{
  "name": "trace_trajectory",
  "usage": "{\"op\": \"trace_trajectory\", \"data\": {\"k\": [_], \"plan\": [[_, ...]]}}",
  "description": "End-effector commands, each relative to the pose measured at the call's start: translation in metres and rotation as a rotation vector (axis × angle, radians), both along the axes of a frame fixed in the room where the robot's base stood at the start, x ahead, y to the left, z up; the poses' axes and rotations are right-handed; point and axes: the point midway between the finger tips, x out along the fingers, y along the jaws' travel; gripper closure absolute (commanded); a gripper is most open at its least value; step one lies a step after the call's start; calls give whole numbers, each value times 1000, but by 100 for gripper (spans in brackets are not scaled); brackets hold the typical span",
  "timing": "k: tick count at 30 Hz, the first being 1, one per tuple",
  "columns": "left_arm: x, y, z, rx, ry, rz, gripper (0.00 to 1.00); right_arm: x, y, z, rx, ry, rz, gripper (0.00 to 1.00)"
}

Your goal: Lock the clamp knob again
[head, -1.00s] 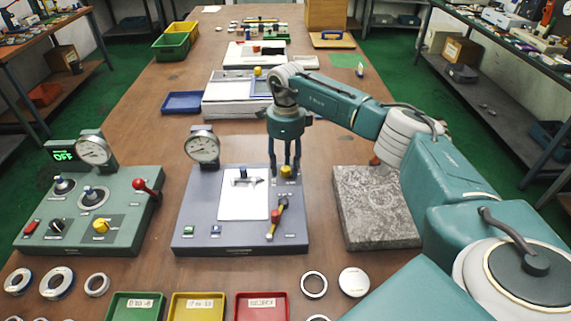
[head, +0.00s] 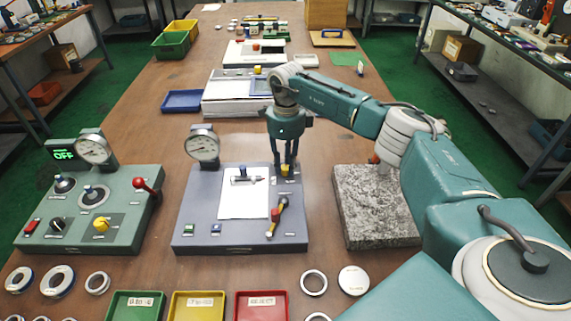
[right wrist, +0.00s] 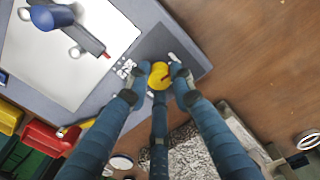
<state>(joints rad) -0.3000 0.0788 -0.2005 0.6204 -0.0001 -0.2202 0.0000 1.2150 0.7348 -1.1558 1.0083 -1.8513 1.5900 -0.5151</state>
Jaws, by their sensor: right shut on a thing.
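The clamp knob (head: 287,170) is a small yellow knob near the back right corner of the blue-grey gauge stand (head: 205,240). My right gripper (head: 284,174) reaches down from above and is shut on the knob. In the right wrist view the yellow knob (right wrist: 159,75) sits between the dark fingertips, and its top stays visible. The stand carries a dial gauge (head: 202,146), a white plate (head: 243,205) and a lever with red and yellow parts (head: 277,216). My left gripper is not in view.
A green control box (head: 125,235) with a display reading OFF stands at the left. A grey granite block (head: 375,215) lies right of the stand. Green, yellow and red bins (head: 262,296) and several metal rings (head: 313,282) are in front. Bare wood lies behind the stand.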

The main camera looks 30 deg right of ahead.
Motion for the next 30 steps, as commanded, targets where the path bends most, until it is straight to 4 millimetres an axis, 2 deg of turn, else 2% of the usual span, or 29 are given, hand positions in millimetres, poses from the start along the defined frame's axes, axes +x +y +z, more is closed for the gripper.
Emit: {"op": "trace_trajectory", "data": {"k": [30], "plan": [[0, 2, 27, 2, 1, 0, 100, 0, -1, 3, 0, -3, -920, 100]]}}
